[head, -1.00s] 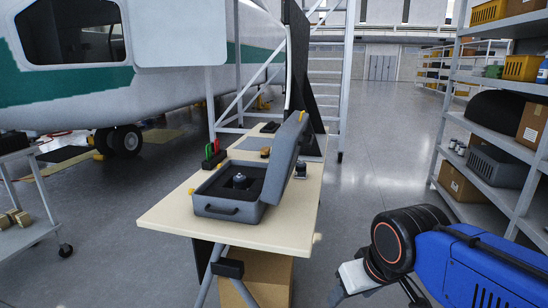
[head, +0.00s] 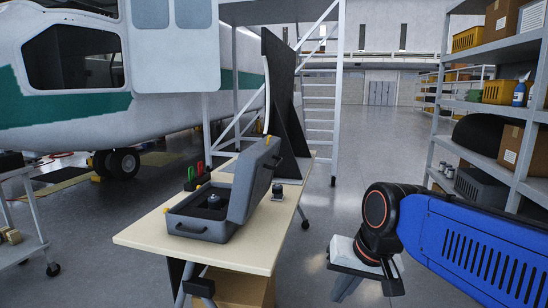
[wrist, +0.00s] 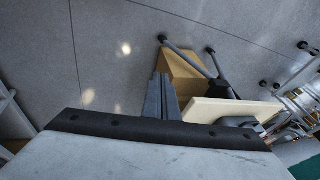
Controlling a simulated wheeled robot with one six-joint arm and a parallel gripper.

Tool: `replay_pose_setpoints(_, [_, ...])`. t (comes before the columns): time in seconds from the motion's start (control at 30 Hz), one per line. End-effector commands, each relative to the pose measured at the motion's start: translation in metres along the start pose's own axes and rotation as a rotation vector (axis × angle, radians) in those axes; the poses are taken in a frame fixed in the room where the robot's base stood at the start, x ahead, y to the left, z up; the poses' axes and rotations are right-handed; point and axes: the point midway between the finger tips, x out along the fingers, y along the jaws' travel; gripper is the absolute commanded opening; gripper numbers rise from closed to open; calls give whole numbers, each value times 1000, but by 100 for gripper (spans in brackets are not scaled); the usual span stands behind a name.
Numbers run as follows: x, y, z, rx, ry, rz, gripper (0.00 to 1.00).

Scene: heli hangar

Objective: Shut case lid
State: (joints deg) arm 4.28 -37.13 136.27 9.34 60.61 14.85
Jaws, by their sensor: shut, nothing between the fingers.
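A grey case (head: 205,225) stands on the table in the head view, with a handle on its front. Its lid (head: 254,180) is open, standing up and leaning back on the right side. A dark round part (head: 214,201) sits in the dark foam inside. My gripper shows in the wrist view (wrist: 161,98) with its two fingers together and nothing between them. It is out to the right of the table, apart from the case and above the floor. In the head view the fingers are not clearly seen.
The table (head: 245,252) also holds a rack with red and green handles (head: 196,178) and a small dark object (head: 278,191) behind the lid. A cardboard box (head: 232,291) is below.

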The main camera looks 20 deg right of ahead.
Motion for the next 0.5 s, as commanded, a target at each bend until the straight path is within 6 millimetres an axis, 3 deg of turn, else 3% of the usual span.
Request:
replay_pose_setpoints(0.03, [-8, -10, -18, 101, -20, -23, 0])
replay_pose_setpoints(0.2, [-33, -44, -73, 443, -98, -112, 0])
replay_pose_setpoints(0.5, [-75, -90, -184, 999, -282, -260, 0])
